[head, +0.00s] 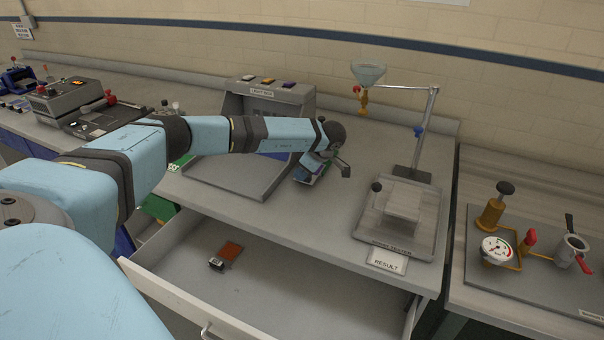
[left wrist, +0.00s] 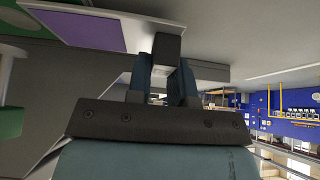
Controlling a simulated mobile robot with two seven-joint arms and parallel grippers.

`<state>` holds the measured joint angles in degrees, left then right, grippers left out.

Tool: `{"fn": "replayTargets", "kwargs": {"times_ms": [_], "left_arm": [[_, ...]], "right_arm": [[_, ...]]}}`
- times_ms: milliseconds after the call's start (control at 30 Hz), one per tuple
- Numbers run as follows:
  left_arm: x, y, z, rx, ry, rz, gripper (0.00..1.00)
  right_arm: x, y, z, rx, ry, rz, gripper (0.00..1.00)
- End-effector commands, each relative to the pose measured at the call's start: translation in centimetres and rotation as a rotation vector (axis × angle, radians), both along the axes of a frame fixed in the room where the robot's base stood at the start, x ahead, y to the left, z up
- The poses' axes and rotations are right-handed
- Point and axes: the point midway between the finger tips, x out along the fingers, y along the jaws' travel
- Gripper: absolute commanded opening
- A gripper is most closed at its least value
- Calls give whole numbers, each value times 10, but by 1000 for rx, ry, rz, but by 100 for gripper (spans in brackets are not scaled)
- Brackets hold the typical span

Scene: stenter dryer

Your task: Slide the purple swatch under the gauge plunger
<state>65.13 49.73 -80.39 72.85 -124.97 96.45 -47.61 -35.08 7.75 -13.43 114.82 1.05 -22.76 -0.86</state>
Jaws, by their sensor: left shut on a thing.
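My left gripper (head: 325,158) is over the middle table, in front of the light box. In the left wrist view its fingers (left wrist: 166,82) are shut on a dark grip block (left wrist: 168,48) at the edge of the purple swatch (left wrist: 84,29). The swatch has a pale border and lies beyond the fingertips; in the head view the gripper mostly hides it. A round dial gauge (head: 497,250) on a brass fitting is on the right table. I cannot make out which part, if any, is a gauge plunger. My right gripper is not in view.
The light box (head: 266,105) stands behind my arm. A tester with a funnel stand (head: 421,130) and plate (head: 404,205) is to the right, near a result card (head: 387,260). An open drawer (head: 180,290) below holds a rust-brown swatch (head: 231,250). A gap separates the tables.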

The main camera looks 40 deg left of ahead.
Motion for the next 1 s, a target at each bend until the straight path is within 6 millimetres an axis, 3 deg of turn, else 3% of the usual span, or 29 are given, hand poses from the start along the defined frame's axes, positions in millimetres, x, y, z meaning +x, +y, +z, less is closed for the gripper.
{"fn": "replayTargets", "kwargs": {"times_ms": [1000], "left_arm": [[28, 9, 0, 0, 0, 1, 0]], "right_arm": [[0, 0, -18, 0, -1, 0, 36]]}}
